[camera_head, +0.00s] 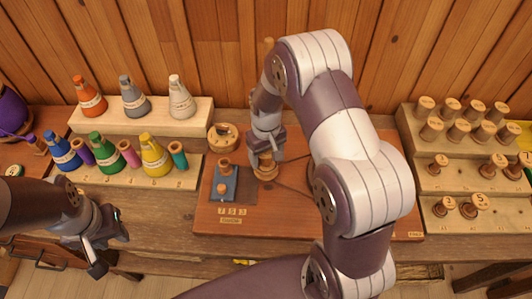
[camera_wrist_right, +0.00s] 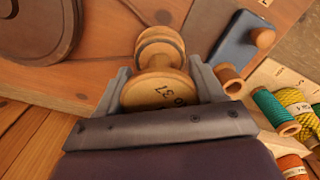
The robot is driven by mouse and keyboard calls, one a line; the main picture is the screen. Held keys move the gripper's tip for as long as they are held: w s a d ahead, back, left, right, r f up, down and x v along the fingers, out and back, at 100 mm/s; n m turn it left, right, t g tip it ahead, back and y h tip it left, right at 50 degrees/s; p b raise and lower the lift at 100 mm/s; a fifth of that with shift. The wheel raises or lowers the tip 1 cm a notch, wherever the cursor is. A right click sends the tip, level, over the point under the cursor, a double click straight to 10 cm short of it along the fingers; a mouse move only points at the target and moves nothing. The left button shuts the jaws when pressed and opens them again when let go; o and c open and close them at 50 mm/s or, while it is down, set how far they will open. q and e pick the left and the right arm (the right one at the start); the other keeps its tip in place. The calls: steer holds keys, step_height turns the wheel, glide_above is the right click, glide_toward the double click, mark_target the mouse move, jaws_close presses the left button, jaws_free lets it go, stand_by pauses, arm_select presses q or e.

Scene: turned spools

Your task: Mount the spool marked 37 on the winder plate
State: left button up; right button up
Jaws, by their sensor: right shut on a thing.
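My right gripper (camera_head: 267,157) is shut on a pale wooden spool (camera_head: 266,172) over the brown winder board (camera_head: 290,213). In the right wrist view, the jaws (camera_wrist_right: 166,95) clasp the spool (camera_wrist_right: 155,90) from both sides, and its round end face reads 37. Whether its lower end touches the board or a peg is hidden. A blue plate (camera_head: 217,187) with wooden knobs lies left of the spool; it also shows in the right wrist view (camera_wrist_right: 233,45). A large dark round wheel (camera_wrist_right: 35,28) lies on the board. My left gripper (camera_head: 110,250) is open and empty at lower left.
A stepped rack (camera_head: 125,180) at left holds coloured cones and small thread spools. Another stepped rack (camera_head: 455,176) at right holds several wooden spools. A round wooden piece (camera_head: 223,137) stands behind the blue plate. My right arm hides much of the board's right side.

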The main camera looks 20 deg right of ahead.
steer(key=shift+w+f, duration=0.15)
steer(key=shift+f, duration=0.25)
stand_by(1.0)
steer(key=shift+p, duration=0.35)
steer(key=shift+f+b, duration=0.4)
steer(key=shift+f, duration=0.15)
steer(key=o, duration=0.8)
steer(key=shift+c, duration=0.2)
